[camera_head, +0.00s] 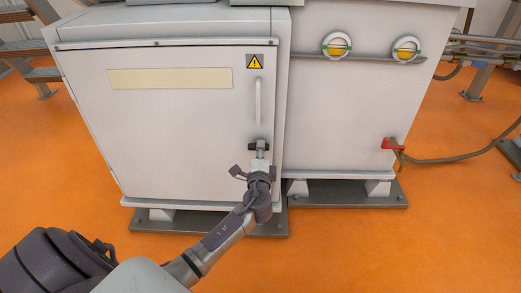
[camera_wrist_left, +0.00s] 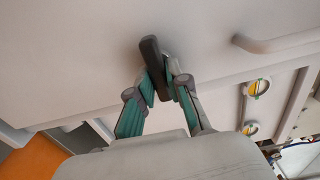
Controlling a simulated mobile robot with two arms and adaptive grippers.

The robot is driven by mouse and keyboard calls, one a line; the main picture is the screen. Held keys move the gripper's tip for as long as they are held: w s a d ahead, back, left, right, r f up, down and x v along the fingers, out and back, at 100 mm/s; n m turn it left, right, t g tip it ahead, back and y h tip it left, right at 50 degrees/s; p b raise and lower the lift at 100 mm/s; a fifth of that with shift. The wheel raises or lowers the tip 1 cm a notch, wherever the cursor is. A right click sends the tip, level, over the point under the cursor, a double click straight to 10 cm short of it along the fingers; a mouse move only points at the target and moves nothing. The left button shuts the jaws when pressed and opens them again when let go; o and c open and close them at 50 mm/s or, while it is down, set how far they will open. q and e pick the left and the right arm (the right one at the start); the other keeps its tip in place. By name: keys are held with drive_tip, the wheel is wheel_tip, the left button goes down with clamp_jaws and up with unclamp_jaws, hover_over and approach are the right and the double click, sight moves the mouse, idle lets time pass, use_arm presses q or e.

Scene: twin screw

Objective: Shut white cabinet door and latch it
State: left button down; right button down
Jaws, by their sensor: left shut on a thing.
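The white cabinet door (camera_head: 170,130) is the left front panel in the head view and looks flush with the cabinet frame. A black latch handle (camera_head: 258,145) sits low near its right edge, below a white vertical bar handle (camera_head: 258,101). My left gripper (camera_head: 260,155) reaches up to the latch from below. In the left wrist view the left gripper's fingers (camera_wrist_left: 160,90) are closed around the dark latch handle (camera_wrist_left: 152,62). The bar handle (camera_wrist_left: 275,42) shows at the right there. My right gripper is not in view.
A second white cabinet (camera_head: 345,120) with two round yellow gauges (camera_head: 337,45) stands to the right. A red part with a hose (camera_head: 393,144) sticks out at its right edge. Dark base plates (camera_head: 350,195) lie below. The orange floor (camera_head: 420,240) in front is clear.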

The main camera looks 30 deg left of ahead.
use_arm(q)
drive_tip(key=c, duration=1.1)
unclamp_jaws()
drive_tip(key=shift+d, duration=0.1)
drive_tip(key=v, duration=1.2)
drive_tip(key=shift+s, duration=0.1)
